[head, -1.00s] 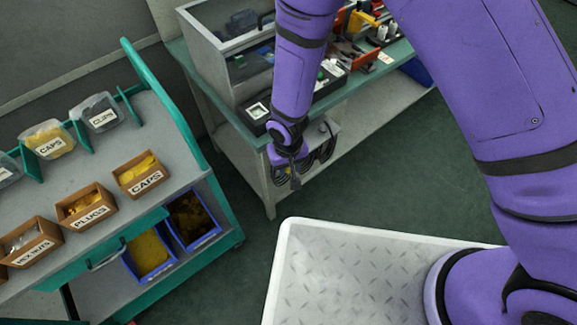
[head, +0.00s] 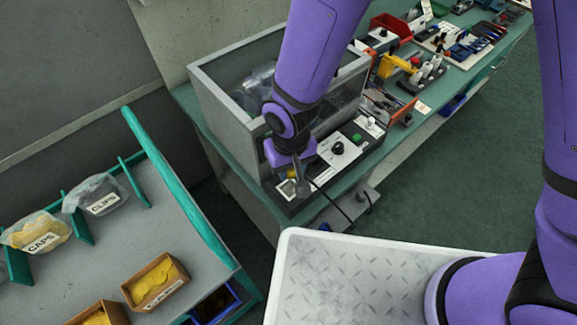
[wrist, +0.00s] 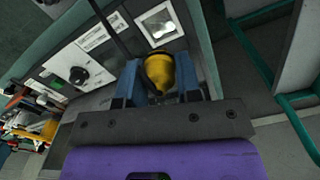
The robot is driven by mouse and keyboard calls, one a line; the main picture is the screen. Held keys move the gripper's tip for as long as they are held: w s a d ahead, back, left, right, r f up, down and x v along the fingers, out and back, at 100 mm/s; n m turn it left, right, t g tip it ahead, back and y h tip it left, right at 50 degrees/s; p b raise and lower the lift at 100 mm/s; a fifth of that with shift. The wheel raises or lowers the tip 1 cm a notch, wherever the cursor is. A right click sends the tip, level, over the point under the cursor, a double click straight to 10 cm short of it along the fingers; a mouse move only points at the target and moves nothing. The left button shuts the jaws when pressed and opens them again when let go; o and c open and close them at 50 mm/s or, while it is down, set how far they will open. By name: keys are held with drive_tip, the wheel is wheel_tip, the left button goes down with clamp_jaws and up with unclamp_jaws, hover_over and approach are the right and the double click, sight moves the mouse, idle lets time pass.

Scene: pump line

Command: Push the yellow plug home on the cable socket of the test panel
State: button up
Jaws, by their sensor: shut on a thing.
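The yellow plug (wrist: 160,72) sits between the blue fingers of my gripper (wrist: 157,80) in the wrist view, and the jaws are shut on it. A black cable (wrist: 112,32) runs close beside it. In the head view my gripper (head: 296,184) is low over the front left end of the test panel (head: 343,152), with a bit of yellow showing at the fingers. The panel's lit square window (wrist: 160,24) is just beyond the plug in the wrist view. The cable socket is not visible, and I cannot tell whether the plug touches the panel.
A grey-framed clear bin (head: 225,88) stands right behind the panel, close to my arm. A black knob (head: 338,147) and a green button (head: 356,137) are on the panel. Tools crowd the bench to the right. A teal-edged cart (head: 190,220) stands at the left.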

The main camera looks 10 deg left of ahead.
drive_tip(key=shift+f, duration=0.25)
hover_over(290, 189)
drive_tip(key=shift+f, duration=2.35)
drive_tip(key=shift+f, duration=1)
idle(1.0)
drive_tip(key=o, duration=1.2)
drive_tip(key=shift+c, duration=0.2)
drive_tip(key=shift+s+r, duration=0.1)
drive_tip(key=shift+r, duration=3.7)
